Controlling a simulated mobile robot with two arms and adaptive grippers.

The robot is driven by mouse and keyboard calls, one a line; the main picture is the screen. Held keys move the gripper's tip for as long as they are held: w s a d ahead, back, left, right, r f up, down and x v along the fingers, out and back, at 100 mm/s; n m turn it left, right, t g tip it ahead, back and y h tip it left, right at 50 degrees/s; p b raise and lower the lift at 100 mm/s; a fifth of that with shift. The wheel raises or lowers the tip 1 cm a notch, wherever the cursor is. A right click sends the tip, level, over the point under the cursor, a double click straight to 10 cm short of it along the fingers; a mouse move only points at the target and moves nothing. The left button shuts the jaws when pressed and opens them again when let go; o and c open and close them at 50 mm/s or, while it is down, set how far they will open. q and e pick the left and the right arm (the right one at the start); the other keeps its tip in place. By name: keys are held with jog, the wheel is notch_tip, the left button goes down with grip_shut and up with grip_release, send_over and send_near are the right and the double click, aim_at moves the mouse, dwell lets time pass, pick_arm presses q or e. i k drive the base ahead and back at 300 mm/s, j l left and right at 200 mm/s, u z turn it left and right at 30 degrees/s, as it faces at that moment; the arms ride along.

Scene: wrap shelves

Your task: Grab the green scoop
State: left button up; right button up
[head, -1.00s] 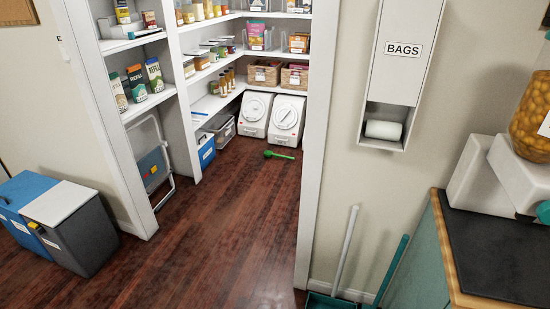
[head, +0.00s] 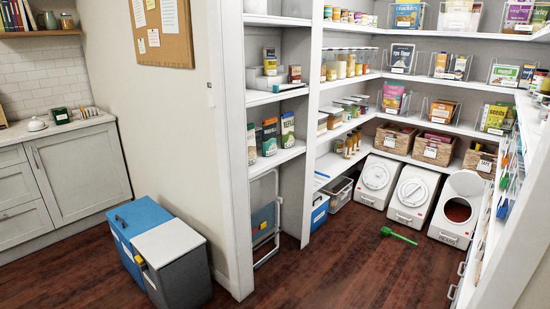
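The green scoop (head: 399,236) lies flat on the dark wood floor inside the pantry. It is just in front of the white floor bins, nearest the middle one (head: 411,194). Its wider end is at the left and its handle points right and toward me. Neither of my grippers shows in the head view.
An open-topped white bin (head: 456,208) stands right of the scoop, and a closed one (head: 374,180) at the left. Blue and grey waste bins (head: 172,262) stand outside the pantry's left post (head: 235,150). Floor (head: 340,265) before the scoop is clear. Shelves line the right side.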

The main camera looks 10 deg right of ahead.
aim_at(385, 231)
jog(key=i+z, duration=0.15)
jog(key=i, duration=0.4)
jog(key=i+j+z, duration=0.2)
jog(key=i, duration=0.3)
jog(key=i+j+z, duration=0.15)
jog(key=i, duration=0.35)
jog(key=i+l+z, duration=0.2)
jog(key=i+z, duration=0.2)
jog(key=i, duration=0.3)
jog(key=i+z, duration=0.4)
jog(key=i, duration=0.25)
jog(key=i+j+z, duration=0.35)
jog(key=i, duration=0.35)
jog(key=l, duration=0.1)
